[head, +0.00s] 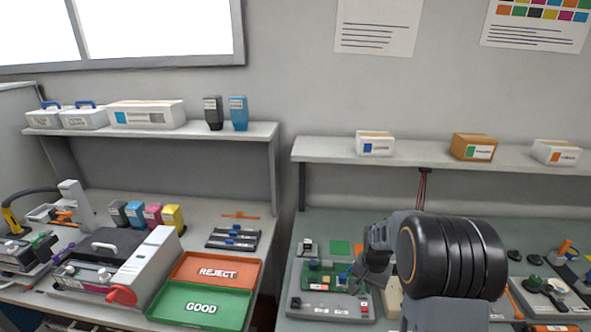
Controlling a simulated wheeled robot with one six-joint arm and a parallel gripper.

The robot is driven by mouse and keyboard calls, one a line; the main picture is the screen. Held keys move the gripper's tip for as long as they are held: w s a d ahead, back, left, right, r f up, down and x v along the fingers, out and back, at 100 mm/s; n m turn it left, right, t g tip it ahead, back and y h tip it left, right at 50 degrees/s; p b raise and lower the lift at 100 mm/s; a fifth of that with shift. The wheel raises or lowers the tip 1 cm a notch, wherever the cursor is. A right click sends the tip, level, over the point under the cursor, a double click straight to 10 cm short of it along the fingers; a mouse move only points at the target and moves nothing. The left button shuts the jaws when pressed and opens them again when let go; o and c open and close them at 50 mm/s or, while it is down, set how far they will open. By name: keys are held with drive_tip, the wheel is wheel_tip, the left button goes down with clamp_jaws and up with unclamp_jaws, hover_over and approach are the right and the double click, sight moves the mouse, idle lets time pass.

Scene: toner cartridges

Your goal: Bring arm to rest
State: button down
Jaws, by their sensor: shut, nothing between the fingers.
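My arm rises from the bottom right of the head view, with a thick black ringed joint facing the camera. My gripper (368,282) is partly hidden behind my arm, to the left of that joint. It is dark grey, shut and empty. It shows in front of the right bench, close to a grey fixture (330,306) that carries a green circuit board (318,274). I cannot tell whether it touches anything there.
On the left bench are a red REJECT tray (188,276), a green GOOD tray (168,307), a grey-white machine (150,262) and several toner cartridges (153,215). Small boxes stand on the right shelf (415,156). Tools (547,288) lie right of my arm. A gap separates the benches.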

drive_tip(key=shift+s+a+f+n+g, duration=0.2)
drive_tip(key=shift+s+n, duration=0.1)
drive_tip(key=shift+s, duration=0.25)
drive_tip(key=shift+s+a+f+n+g, duration=0.1)
drive_tip(key=shift+s+f+n+g, duration=0.15)
drive_tip(key=shift+s, duration=0.25)
drive_tip(key=s+a+r+n+t, duration=0.2)
drive_tip(key=s+a+r+n, duration=0.1)
drive_tip(key=s+r, duration=0.4)
drive_tip(key=s+a+r+n+t, duration=0.3)
drive_tip(key=s+a+r, duration=0.2)
drive_tip(key=r, duration=0.6)
drive_tip(key=shift+s+a+r+n, duration=0.15)
drive_tip(key=shift+s+a+n, duration=0.25)
drive_tip(key=shift+s, duration=0.65)
drive_tip(key=shift+t, duration=0.25)
